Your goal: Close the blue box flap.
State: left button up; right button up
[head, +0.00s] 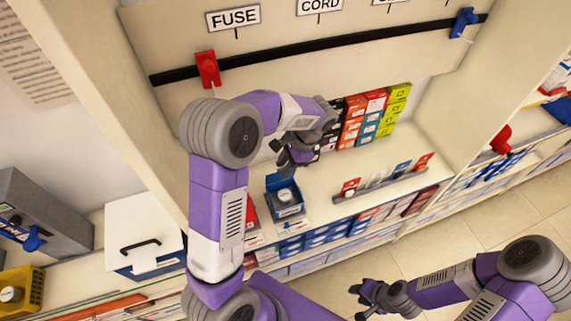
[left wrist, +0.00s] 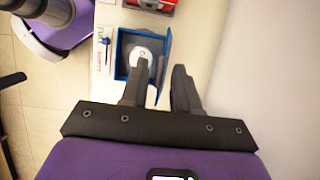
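The blue box (head: 285,208) stands open on the shelf in the head view, with a round white item inside. Its raised blue flap (head: 279,182) is at the back side. In the left wrist view the box (left wrist: 122,58) lies beyond the fingers, and the flap (left wrist: 165,50) stands out at its right side. My left gripper (head: 283,157) is above and behind the box in the head view. Its two fingers (left wrist: 161,72) are apart with nothing held between them; the left one overlaps the box in the picture. My right gripper (head: 358,301) is open and empty, low over the floor, far from the box.
Stacked coloured cartons (head: 366,118) stand against the back panel behind my left gripper. A low rack with small cards (head: 378,184) is to the right of the box. A white container with a black handle (head: 143,240) is at left. A red clip (head: 207,69) hangs on the black rail.

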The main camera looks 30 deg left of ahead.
pick_arm(q)
grip_shut()
jog(key=shift+s, duration=0.1)
dwell(1.1)
